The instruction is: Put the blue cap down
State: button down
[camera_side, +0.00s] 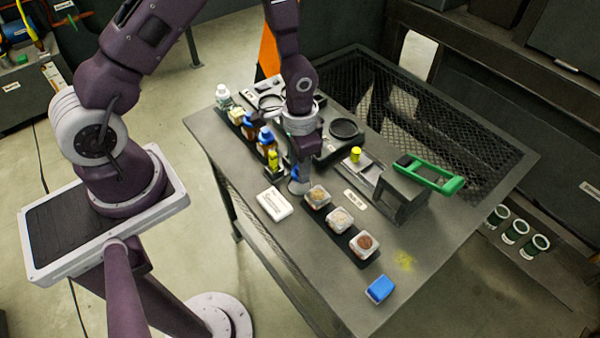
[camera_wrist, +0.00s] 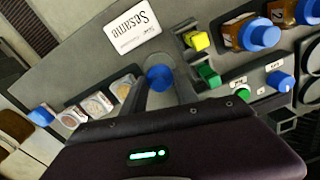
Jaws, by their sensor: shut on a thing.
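The blue cap (camera_wrist: 160,77) is small and round and sits between my two fingertips in the wrist view. My gripper (camera_wrist: 161,84) is shut on it. In the side view my gripper (camera_side: 298,184) points down low over the table, just left of the row of sample dishes, and a bit of blue (camera_side: 295,172) shows at its fingers. I cannot tell whether the cap touches the table.
A white Sesame card (camera_side: 275,203) lies to the left. Seed dishes (camera_side: 340,219) stand in a row in front. Blue-capped bottles (camera_side: 266,137) stand behind left. A green-handled device (camera_side: 431,175) is at right.

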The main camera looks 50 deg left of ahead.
jog(key=shift+f, duration=1.45)
jog(key=shift+f, duration=0.6)
jog(key=c, duration=0.9)
grip_release()
jog(key=shift+c, duration=0.2)
jog(key=shift+r, duration=0.1)
